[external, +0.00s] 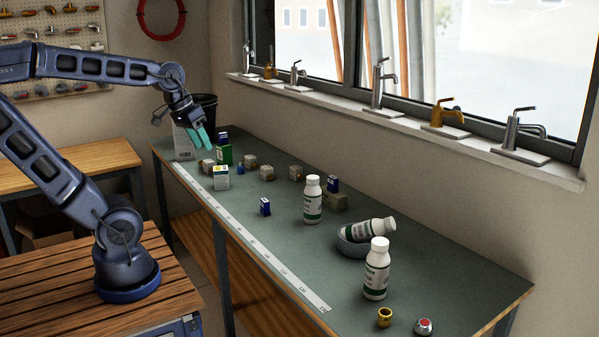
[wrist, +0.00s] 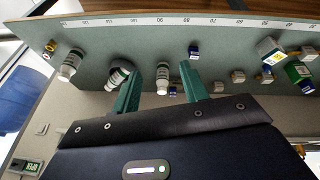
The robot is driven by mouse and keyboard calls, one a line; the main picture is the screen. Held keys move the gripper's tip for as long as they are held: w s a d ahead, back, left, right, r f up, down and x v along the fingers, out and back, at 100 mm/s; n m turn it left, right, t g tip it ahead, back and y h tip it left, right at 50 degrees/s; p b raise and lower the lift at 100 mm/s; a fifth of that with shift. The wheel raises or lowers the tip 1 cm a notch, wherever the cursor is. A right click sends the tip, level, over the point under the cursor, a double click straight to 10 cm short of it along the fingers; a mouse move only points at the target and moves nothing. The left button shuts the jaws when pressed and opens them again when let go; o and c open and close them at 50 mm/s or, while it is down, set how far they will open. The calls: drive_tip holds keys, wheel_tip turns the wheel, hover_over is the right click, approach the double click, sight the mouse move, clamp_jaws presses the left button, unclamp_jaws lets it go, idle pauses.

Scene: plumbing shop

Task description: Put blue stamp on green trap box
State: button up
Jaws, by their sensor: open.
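A small blue stamp-like piece (external: 240,168) stands on the green bench top, just right of a white, green and yellow box. It also shows in the wrist view (wrist: 267,76), at the right. A dark green box (external: 225,155), likely the trap box, stands upright behind it; it also shows in the wrist view (wrist: 298,71). My gripper (external: 204,139) is open and empty above the far left part of the bench, left of the green box. In the wrist view its green fingers (wrist: 160,67) are spread apart, with a bottle seen beyond them.
The white, green and yellow box (external: 221,180) stands near the green box. Small brown boxes (external: 267,173) and two blue boxes (external: 265,207) (external: 333,184) are scattered around. White bottles (external: 377,270) and a grey bowl (external: 352,243) stand at the right. A ruler strip (external: 259,253) lines the front edge.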

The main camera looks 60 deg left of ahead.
drive_tip(key=s+m, duration=0.1)
drive_tip(key=s, duration=0.1)
drive_tip(key=s+f+m, duration=0.1)
drive_tip(key=s, duration=0.1)
drive_tip(key=shift+d+f+y, duration=0.2)
drive_tip(key=shift+y, duration=0.1)
